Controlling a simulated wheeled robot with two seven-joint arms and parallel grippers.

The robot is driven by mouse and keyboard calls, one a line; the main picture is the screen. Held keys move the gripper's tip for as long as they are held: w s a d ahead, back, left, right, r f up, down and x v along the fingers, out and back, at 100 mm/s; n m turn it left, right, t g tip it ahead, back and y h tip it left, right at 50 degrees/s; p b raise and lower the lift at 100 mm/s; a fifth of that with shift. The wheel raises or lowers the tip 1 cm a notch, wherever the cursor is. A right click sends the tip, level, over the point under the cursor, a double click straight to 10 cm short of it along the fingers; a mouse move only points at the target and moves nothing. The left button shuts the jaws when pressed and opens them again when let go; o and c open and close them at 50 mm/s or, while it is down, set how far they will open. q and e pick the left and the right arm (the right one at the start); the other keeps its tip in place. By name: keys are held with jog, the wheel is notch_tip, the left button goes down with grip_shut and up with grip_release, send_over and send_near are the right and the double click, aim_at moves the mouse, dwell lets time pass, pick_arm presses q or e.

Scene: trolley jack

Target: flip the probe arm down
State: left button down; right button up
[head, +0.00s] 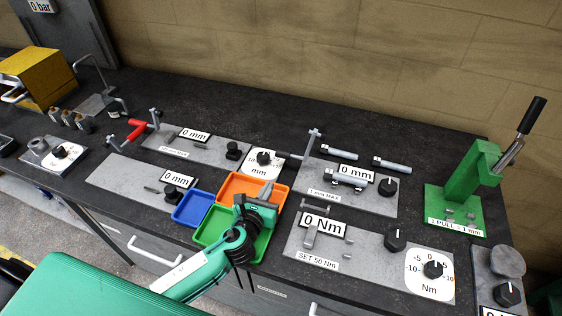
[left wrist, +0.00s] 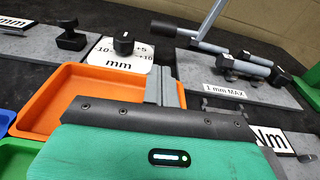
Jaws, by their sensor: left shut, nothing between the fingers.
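The 1 mm MAX plate (head: 375,205) lies on the bench right of the trays. A thin grey arm (head: 311,143) stands raised at its left back corner and looks like the probe arm; I cannot be sure. In the left wrist view a grey arm (left wrist: 211,18) rises in the same area, beside a dark-ended horizontal bar (left wrist: 178,31). Bolts (head: 346,181) lie on and behind the plate. My left gripper (head: 268,188) is shut and empty over the trays, left of the plate and apart from the arm. Its fingers show in the wrist view (left wrist: 165,90). My right gripper is not in view.
Orange (head: 231,187), blue (head: 191,209) and green trays sit under my left gripper. A SET 50 Nm plate (head: 375,262) with knobs lies in front. A green lever press (head: 468,190) stands at right. Other gauge plates (head: 130,184) lie left.

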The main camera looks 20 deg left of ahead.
pick_arm(q)
jog(key=w, duration=0.4)
jog(key=w+f+p, duration=0.1)
jog(key=w, duration=0.6)
jog(key=shift+w+d+f+p, duration=0.2)
jog(key=shift+w+f+p, duration=0.1)
jog(key=shift+w+f, duration=0.1)
jog(key=shift+r, duration=0.15)
